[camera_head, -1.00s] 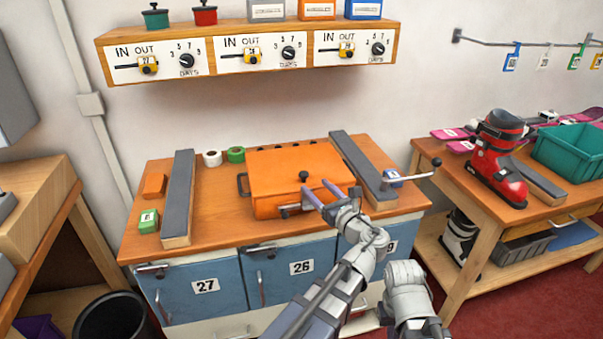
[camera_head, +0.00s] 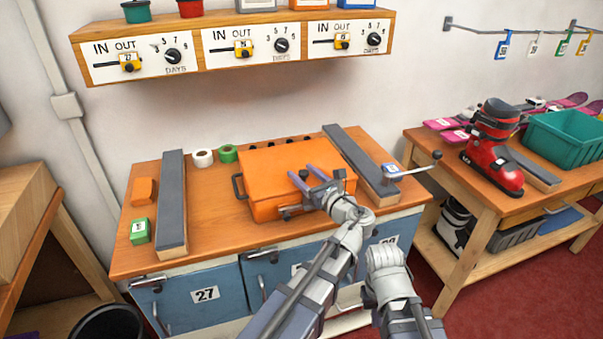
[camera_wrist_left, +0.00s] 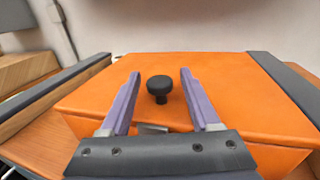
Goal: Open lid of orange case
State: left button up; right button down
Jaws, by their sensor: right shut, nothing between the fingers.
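The orange case (camera_head: 270,170) lies closed on the bench top, with a dark handle on its left side and a latch at its front. A black round knob (camera_wrist_left: 159,86) stands on its lid. My left gripper (camera_head: 312,174) is open over the front of the lid. In the left wrist view its two purple fingers (camera_wrist_left: 158,88) stand either side of the knob, with gaps on both sides. My right gripper (camera_head: 385,255) is low in front of the cabinet, away from the case, shut and empty; its fingers are mostly hidden.
Grey-topped rails (camera_head: 172,200) and (camera_head: 360,160) flank the case. Green and white tape rolls (camera_head: 228,154) sit behind it. An orange block (camera_head: 144,191) and a green box (camera_head: 140,231) lie at the left. A lever (camera_head: 437,155) juts out at the right.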

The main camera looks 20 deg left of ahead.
pick_arm(q)
grip_shut()
dwell(1.2)
